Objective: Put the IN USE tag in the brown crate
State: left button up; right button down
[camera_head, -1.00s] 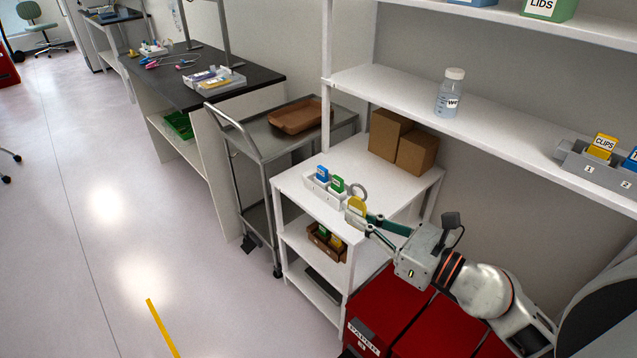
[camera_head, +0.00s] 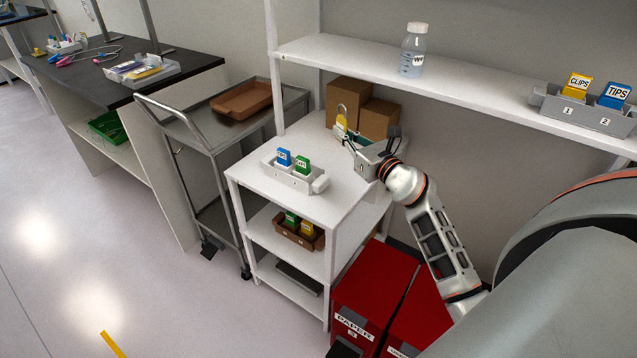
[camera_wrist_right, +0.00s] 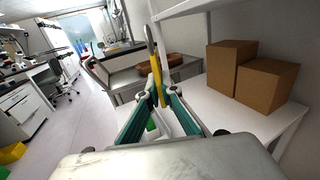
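A yellow tag with a grey ring (camera_head: 341,122) is held up by my right gripper (camera_head: 345,134), above the back of the shelf unit's top. In the right wrist view the yellow tag (camera_wrist_right: 158,82) stands upright between the teal fingers (camera_wrist_right: 158,103). Its lettering cannot be read. A small brown crate (camera_head: 290,238) with a green and a yellow card sits on the middle shelf, below and left of the gripper. A larger, shallow brown tray (camera_head: 241,101) lies on the grey cart. My left gripper is out of view.
A white holder (camera_head: 290,178) with blue and green cards stands on the unit's top (camera_head: 335,192). Two cardboard boxes (camera_head: 347,93) stand behind the gripper. A wall shelf (camera_head: 460,85) with a bottle (camera_head: 413,52) runs above. Red bins (camera_head: 378,285) stand at lower right.

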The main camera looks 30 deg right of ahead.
jog(key=b, duration=0.6)
send_over(339, 193)
notch_tip(339, 193, down, 13)
jog(key=shift+s+f, duration=0.15)
jog(key=shift+f, duration=0.7)
notch_tip(339, 193, down, 3)
jog(key=shift+r+b, duration=0.1)
jog(key=shift+b, duration=0.8)
jog(key=shift+f+b, duration=0.35)
jog(key=shift+f, duration=0.3)
jog(key=shift+r, duration=0.25)
jog(key=shift+f, duration=0.3)
jog(key=c, duration=2.3)
grip_release()
jog(key=shift+r, duration=0.1)
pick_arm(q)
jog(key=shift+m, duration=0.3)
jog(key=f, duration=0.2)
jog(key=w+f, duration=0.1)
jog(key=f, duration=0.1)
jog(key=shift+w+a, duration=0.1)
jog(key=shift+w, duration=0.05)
